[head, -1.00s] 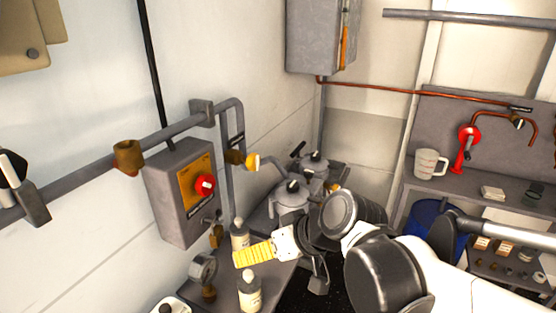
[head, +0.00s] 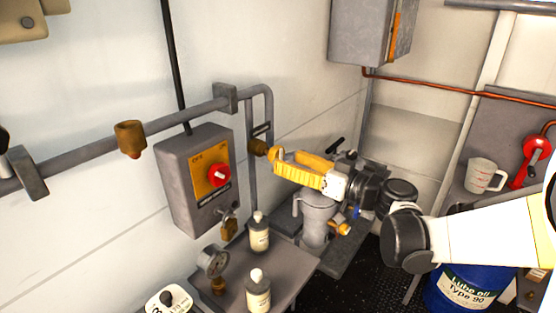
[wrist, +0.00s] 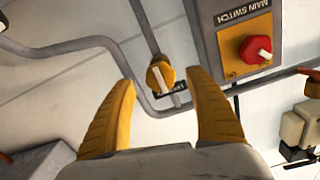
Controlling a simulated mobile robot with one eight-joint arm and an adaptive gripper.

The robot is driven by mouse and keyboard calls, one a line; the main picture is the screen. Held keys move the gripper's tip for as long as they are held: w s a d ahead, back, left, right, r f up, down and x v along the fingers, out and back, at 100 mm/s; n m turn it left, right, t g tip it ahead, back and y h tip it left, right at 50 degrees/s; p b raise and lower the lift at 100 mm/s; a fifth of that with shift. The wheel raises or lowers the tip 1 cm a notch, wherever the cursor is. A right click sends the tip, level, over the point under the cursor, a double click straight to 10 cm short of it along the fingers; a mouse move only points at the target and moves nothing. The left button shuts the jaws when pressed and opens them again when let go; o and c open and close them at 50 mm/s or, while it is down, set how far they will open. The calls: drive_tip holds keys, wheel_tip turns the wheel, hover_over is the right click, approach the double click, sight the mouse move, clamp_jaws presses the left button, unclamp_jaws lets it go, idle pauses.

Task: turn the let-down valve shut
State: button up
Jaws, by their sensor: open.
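The valve on the wall pipe, with a brass body (head: 258,147), has a round yellow knob with a pale bar across it (wrist: 160,76). I take it to be the let-down valve; a dark label beside it is too small to read. In the wrist view the bar runs roughly along the pipe. My gripper (head: 274,161) has yellow fingers, spread open and empty. In the wrist view the knob shows between the two fingertips (wrist: 161,80), with clear space on both sides. In the head view the fingers partly cover the knob. I cannot tell whether they reach around it.
A grey main switch box (head: 195,180) with a red knob (head: 219,175) is on the wall left of the valve. Below stand two bottles (head: 259,235) and a gauge (head: 213,262) on a bench. A grey pot (head: 318,220) stands under my gripper. A blue drum (head: 465,290) is right.

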sight(281, 158)
drive_tip(key=x, duration=0.4)
drive_tip(key=shift+b, duration=0.4)
drive_tip(key=c, duration=1.2)
